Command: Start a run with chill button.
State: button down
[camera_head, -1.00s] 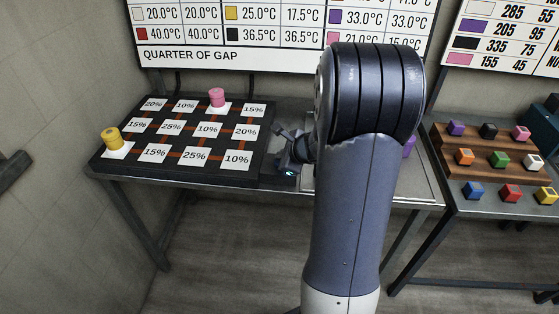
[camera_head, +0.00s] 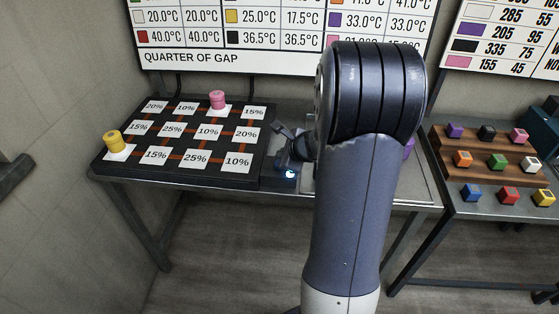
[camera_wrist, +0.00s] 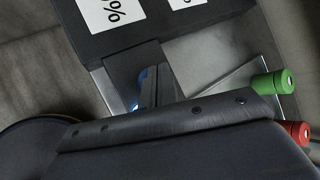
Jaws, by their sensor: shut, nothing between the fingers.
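A small blue-white light (camera_head: 290,174) glows at the front of the table, just right of the black percent board. It looks like a lit button, but I can read no label, so I cannot confirm it is the chill button. My gripper (camera_head: 287,160) is shut and empty, pointing down right at this light. My arm hides part of the gripper, and I cannot tell whether the fingertips touch the button. In the wrist view a blue glow (camera_wrist: 136,104) shows beside the dark fingers (camera_wrist: 150,88).
The black board (camera_head: 175,176) carries a yellow cylinder (camera_head: 113,140) and a pink cylinder (camera_head: 218,100). A purple piece (camera_head: 409,148) shows right of my arm. Green (camera_wrist: 274,83) and red (camera_wrist: 293,132) cylinders show in the wrist view. Coloured blocks stand on a rack (camera_head: 484,160) at right.

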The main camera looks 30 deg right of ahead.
notch_tip(320, 180, up, 5)
jog(key=p, duration=0.4)
dwell(0.7)
